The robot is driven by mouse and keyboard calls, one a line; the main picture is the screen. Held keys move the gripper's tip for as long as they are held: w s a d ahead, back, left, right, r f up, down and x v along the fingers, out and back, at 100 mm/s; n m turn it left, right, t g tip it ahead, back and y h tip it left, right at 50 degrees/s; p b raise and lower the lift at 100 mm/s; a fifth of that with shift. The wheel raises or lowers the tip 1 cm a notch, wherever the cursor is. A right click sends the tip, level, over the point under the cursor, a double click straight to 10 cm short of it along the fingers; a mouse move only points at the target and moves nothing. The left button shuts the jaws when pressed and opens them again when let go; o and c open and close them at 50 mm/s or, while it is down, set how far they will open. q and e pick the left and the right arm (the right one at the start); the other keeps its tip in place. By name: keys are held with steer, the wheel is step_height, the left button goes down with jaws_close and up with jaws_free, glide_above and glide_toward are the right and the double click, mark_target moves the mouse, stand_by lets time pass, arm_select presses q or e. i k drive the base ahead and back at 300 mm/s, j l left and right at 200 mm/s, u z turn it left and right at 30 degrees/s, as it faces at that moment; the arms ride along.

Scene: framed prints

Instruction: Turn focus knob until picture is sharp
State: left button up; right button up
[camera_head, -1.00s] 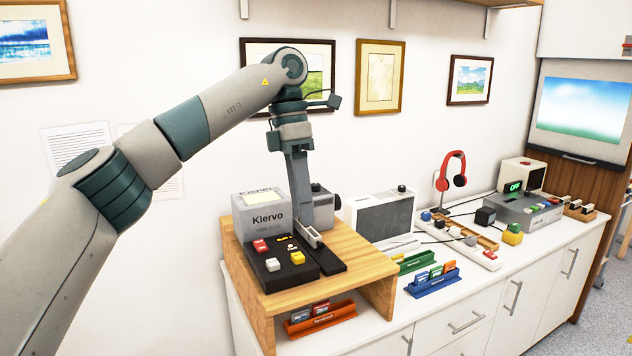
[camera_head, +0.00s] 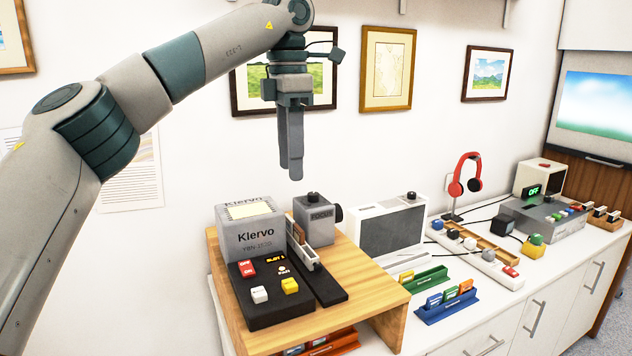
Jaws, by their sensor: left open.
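The Kiervo device (camera_head: 250,240) has a black panel with red, white and yellow buttons. A slide-like piece (camera_head: 305,256) stands in the slot to its right. My left gripper (camera_head: 291,176) is open and empty, pointing down in the air above the focus unit. The picture screen (camera_head: 596,105) at the right shows blurry blue, white and green. My right gripper is not in view.
The wooden riser (camera_head: 375,297) stands on the white counter. To its right are a grey-fronted speaker-like box (camera_head: 390,232), green and blue card holders (camera_head: 447,302), red headphones (camera_head: 465,174) and a grey button box (camera_head: 545,218) reading OFF. Framed prints hang behind the arm.

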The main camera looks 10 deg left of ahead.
mark_target(313, 196)
steer(key=i, duration=0.95)
